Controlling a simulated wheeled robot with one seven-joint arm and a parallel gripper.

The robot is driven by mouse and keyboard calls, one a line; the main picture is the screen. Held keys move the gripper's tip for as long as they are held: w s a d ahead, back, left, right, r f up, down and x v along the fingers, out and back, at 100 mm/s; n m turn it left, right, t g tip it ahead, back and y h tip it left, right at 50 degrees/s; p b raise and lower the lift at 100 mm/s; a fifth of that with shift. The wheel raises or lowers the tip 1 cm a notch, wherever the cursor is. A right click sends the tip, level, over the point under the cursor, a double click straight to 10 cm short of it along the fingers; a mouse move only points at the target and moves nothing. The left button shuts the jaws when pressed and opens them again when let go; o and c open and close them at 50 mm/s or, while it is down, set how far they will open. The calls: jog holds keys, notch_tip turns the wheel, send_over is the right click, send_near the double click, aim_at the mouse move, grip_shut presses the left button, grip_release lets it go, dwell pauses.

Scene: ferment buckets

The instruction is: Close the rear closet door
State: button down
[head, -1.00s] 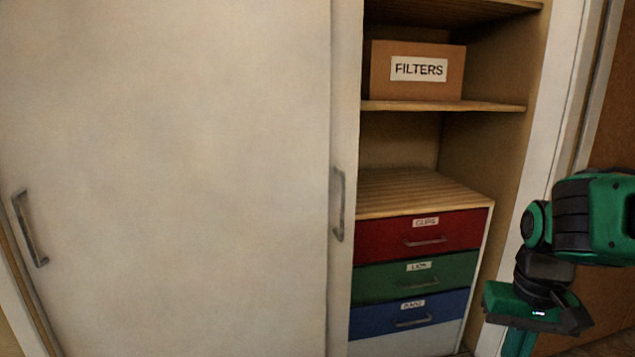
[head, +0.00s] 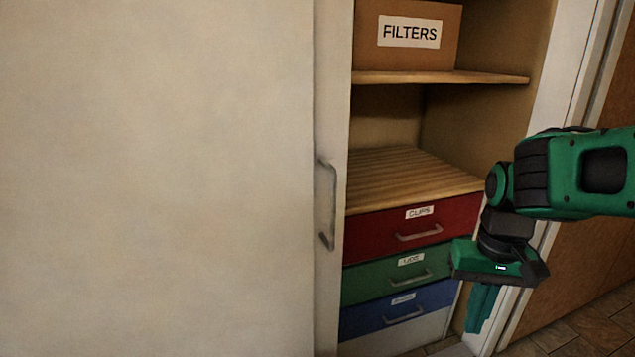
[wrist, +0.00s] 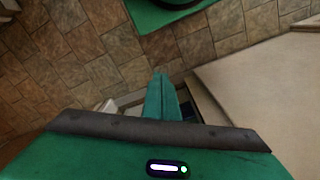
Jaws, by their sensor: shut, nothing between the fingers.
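The closet has pale sliding doors. The front door panel (head: 160,180) covers the left of the head view. The rear door (head: 332,90) shows only as a narrow strip behind its right edge, with a grey vertical handle (head: 327,205). To its right the closet stands open. My gripper (head: 480,310) is at the right side of the opening, in front of the right frame, pointing down and apart from the handle. Its green fingers (wrist: 162,98) are together and empty in the wrist view.
Inside the closet are a FILTERS box (head: 405,35) on a shelf (head: 440,77) and red (head: 415,225), green (head: 400,275) and blue (head: 400,310) drawers, all shut. The white door frame (head: 560,110) bounds the opening at right. Tiled floor (wrist: 90,60) shows below.

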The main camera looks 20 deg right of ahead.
jog(key=shift+d, duration=0.1)
jog(key=w+a+r+n+t+h, duration=0.2)
jog(key=w+r+n+h, duration=0.2)
jog(key=w+r, duration=1)
jog(key=w+a+r+n+t, duration=0.1)
jog(key=w+a+r, duration=0.25)
jog(key=a, duration=0.45)
jog(key=w+a+r+n+t+h, duration=0.1)
jog(key=w+a+r+t, duration=0.2)
jog(key=a, duration=0.5)
jog(key=w+a+r+n, duration=0.1)
jog(key=w+a+r, duration=0.2)
jog(key=w+a, duration=0.35)
jog(key=w+d+f, duration=0.3)
jog(key=d+f, duration=0.4)
jog(key=f, duration=0.1)
jog(key=shift+w, duration=0.4)
